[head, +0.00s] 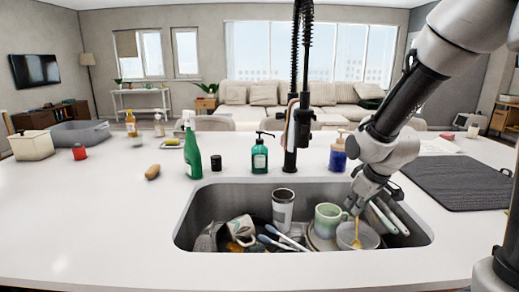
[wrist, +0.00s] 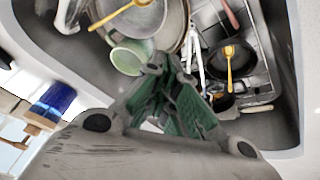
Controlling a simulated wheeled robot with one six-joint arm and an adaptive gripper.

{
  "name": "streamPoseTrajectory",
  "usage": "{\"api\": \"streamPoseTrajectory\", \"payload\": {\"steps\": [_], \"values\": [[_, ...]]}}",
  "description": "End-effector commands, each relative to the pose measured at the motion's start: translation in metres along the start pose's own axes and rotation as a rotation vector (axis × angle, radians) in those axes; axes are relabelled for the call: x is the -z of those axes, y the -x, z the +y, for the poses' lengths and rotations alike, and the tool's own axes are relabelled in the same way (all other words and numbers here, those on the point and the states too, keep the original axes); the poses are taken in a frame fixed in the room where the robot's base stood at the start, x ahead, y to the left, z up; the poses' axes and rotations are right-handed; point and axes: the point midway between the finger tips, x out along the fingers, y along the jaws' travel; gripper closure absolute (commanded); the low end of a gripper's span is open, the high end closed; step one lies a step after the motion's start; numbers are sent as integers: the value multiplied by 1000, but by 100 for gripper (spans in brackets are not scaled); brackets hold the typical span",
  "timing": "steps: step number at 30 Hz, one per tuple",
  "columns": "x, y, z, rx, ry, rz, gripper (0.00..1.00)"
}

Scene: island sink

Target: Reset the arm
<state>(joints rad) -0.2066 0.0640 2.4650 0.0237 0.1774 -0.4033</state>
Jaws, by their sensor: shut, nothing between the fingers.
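My arm reaches down from the right in the head view. My gripper (head: 355,207) is low over the right part of the sink (head: 425,238), just above a grey bowl (head: 369,238) with a yellow utensil (head: 357,232) in it. A pale green mug (head: 328,219) stands just left of the gripper. In the wrist view the gripper (wrist: 160,66) has its fingers together with nothing between them. The green mug (wrist: 128,58) shows beside the fingertips there. Whether the fingertips touch any dish is unclear.
The sink also holds a steel tumbler (head: 283,206), a tilted white mug (head: 241,229) and several blue-handled utensils. A black faucet (head: 291,140) rises behind it. A blue bottle (head: 338,152) stands near my arm. A dark mat (head: 455,183) lies right; the left counter front is clear.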

Motion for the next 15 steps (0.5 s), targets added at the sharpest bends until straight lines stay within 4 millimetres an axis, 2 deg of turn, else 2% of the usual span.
{"api": "streamPoseTrajectory", "payload": {"steps": [1,3,6,9,12,15], "values": [[-22,28,-3,19,-97,-66,100],[-59,67,-10,39,-240,-174,100],[-103,121,-20,41,-398,-276,100],[-134,166,-27,25,-493,-306,100],[-148,196,-27,-2,-525,-249,100],[-150,216,-23,-36,-546,-157,100]]}}
